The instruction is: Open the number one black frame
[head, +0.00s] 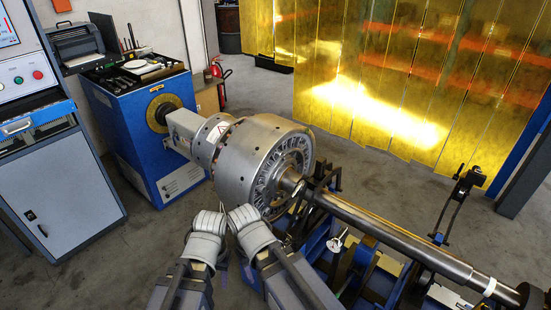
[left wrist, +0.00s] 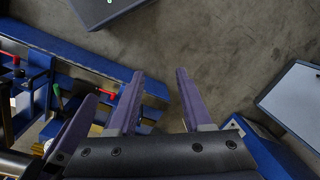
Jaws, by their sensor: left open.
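A black frame (head: 322,185) stands around the steel shaft (head: 385,228) close to the big rotor drum (head: 262,160). It appears to reach over the shaft, but I cannot tell its latch. A second black frame (head: 460,195) stands raised and tilted farther right, behind the shaft. I see no number on either. My left gripper (head: 222,268) is low in front of the drum, mostly hidden by my arms and apart from both frames. In the left wrist view its purple fingers (left wrist: 158,75) are spread with nothing between them. Only a purple sliver of my right gripper (head: 247,276) shows.
A blue drive cabinet (head: 140,120) with tools on top stands behind the drum. A grey control console (head: 60,180) is at the left. Blue machine supports (head: 315,245) lie under the shaft. Yellow curtains (head: 400,80) hang behind. Floor (head: 150,245) is clear at the left.

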